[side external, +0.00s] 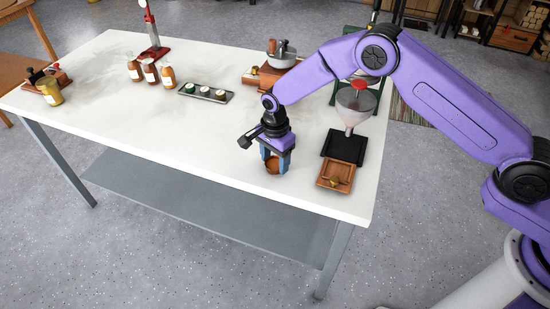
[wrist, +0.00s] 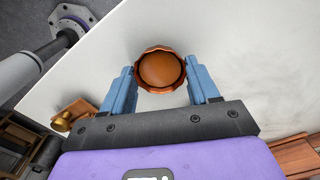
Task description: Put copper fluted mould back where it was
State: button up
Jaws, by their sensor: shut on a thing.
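The copper fluted mould (side external: 272,165) is a small round copper cup with a scalloped rim. In the wrist view the mould (wrist: 160,69) shows from above, between the two blue fingers. My gripper (side external: 278,163) is shut on it, close above the white table (side external: 200,140) near its front edge. In the wrist view my gripper (wrist: 163,80) has a finger on each side of the mould. I cannot tell whether the mould's base touches the table.
To the right are a wooden tray (side external: 336,177) with a small brass piece, a black tray (side external: 345,147) and a funnel on a stand (side external: 355,105). A dark tray of small jars (side external: 206,93) and several bottles (side external: 150,72) stand further back. The table's left front is clear.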

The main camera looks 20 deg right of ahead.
aim_at(275, 163)
jog(key=shift+f, duration=0.15)
jog(key=o, duration=0.9)
notch_tip(275, 163, up, 12)
jog(key=shift+r, duration=0.2)
